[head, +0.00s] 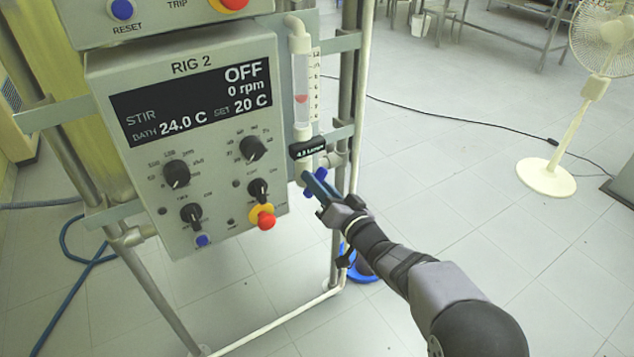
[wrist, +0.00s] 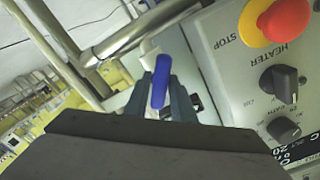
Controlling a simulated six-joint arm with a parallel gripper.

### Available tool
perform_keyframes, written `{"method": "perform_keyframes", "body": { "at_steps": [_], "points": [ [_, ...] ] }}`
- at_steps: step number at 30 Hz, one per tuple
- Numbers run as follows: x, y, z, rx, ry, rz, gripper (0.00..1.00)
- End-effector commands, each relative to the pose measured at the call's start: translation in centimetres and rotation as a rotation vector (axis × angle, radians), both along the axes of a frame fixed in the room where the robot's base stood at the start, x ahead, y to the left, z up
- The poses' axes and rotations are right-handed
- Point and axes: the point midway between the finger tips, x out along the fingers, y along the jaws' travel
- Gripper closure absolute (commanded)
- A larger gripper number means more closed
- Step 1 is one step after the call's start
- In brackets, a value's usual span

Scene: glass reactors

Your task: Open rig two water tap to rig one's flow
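The rig two water tap has a blue handle (head: 308,191) at the foot of the flow tube, right of the RIG 2 panel (head: 185,130). My gripper (head: 318,183) is at the tap. In the wrist view the blue handle (wrist: 161,82) lies between the two fingers of my gripper (wrist: 165,95); I cannot tell whether they press on it. The clear flow tube (head: 301,75) has a scale and a red float (head: 301,98) in its lower half. A small black flow display (head: 307,148) below it seems to read about 4.9, too small to be sure.
The panel's red stop button (head: 266,219) is close left of my gripper; it also shows in the wrist view (wrist: 285,20). Metal frame posts (head: 350,100) stand right behind the tap. A white fan (head: 590,60) stands far right. Open floor lies between.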

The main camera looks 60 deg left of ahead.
Motion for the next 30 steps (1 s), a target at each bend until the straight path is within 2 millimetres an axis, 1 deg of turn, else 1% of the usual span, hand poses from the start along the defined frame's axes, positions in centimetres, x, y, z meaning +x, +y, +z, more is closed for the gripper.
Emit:
{"method": "perform_keyframes", "body": {
  "at_steps": [4,9,12,22,23,24,30],
  "points": [
    [0.03,0.00,0.22,-0.001,0.059,0.000,1.00],
    [0.08,0.00,0.20,-0.001,0.205,0.000,1.00],
    [0.08,0.00,0.12,0.000,0.263,0.000,1.00],
    [0.10,0.00,0.00,0.001,0.281,0.000,1.00],
    [0.10,0.00,0.00,0.001,0.281,0.000,0.70],
    [0.10,0.00,0.00,0.001,0.281,0.000,0.64],
    [0.09,0.00,-0.02,0.001,0.280,-0.001,0.64]
  ]
}}
